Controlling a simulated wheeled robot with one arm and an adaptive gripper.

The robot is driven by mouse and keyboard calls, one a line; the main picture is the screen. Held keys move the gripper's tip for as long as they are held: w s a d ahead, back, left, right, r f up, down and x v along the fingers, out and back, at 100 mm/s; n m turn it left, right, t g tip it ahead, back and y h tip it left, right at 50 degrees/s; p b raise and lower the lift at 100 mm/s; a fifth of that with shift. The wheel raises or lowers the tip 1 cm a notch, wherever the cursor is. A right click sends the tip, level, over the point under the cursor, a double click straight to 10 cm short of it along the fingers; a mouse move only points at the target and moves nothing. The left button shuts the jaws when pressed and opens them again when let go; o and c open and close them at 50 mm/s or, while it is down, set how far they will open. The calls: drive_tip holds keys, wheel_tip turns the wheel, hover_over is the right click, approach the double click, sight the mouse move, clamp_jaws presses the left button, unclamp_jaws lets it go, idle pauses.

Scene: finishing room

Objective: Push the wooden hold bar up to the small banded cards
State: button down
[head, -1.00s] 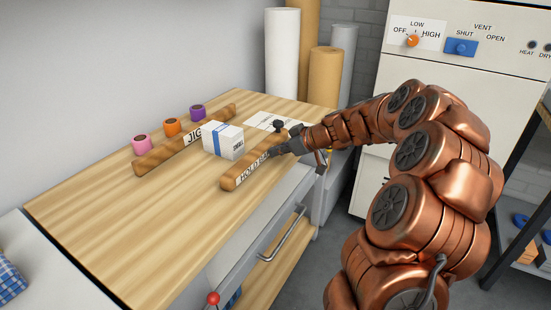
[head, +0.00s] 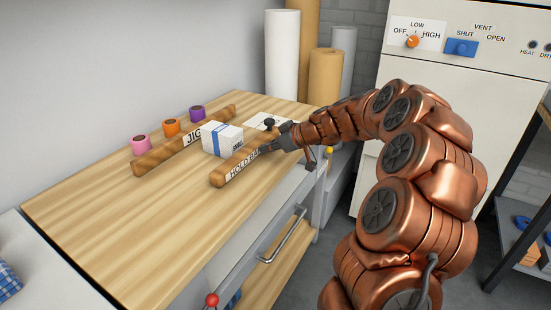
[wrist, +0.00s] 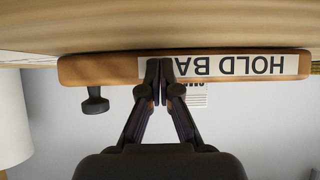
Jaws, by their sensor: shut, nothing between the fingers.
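The wooden hold bar (head: 219,180) lies on the bench top, labelled HOLD BAR, with a black knob (head: 270,124) near its far end. The banded cards (head: 222,139) form a white block with a blue band, standing between the hold bar and the wooden jig bar (head: 150,163). My gripper (head: 268,149) is shut and empty, its tips at the hold bar's side facing away from the cards. In the wrist view the closed fingertips (wrist: 160,76) are against the labelled face of the bar (wrist: 110,69). The bar is very close to the cards; I cannot tell whether they touch.
Pink (head: 141,142), orange (head: 172,126) and purple (head: 197,113) rolls stand behind the jig bar. A white sheet (head: 262,119) lies near the knob. Tall rolls (head: 282,55) stand at the bench's far end. The bench's front left (head: 110,230) is clear.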

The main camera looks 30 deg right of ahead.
sight(250, 141)
drive_tip(key=shift+w+a, duration=0.35)
drive_tip(key=shift+w, duration=0.25)
drive_tip(key=shift+w+a+b, duration=0.4)
drive_tip(key=shift+w+a, duration=0.1)
drive_tip(key=shift+w, duration=0.3)
drive_tip(key=shift+w+a+b, duration=0.35)
drive_tip(key=shift+w+a, duration=0.15)
drive_tip(key=shift+w, duration=0.35)
drive_tip(key=shift+w+a+b, duration=0.4)
drive_tip(key=shift+w+a, duration=0.1)
drive_tip(key=shift+w, duration=0.3)
drive_tip(key=shift+s+d, duration=0.1)
drive_tip(key=shift+b+v, duration=0.65)
drive_tip(key=shift+v, duration=2.2)
drive_tip(key=shift+s+f, duration=0.1)
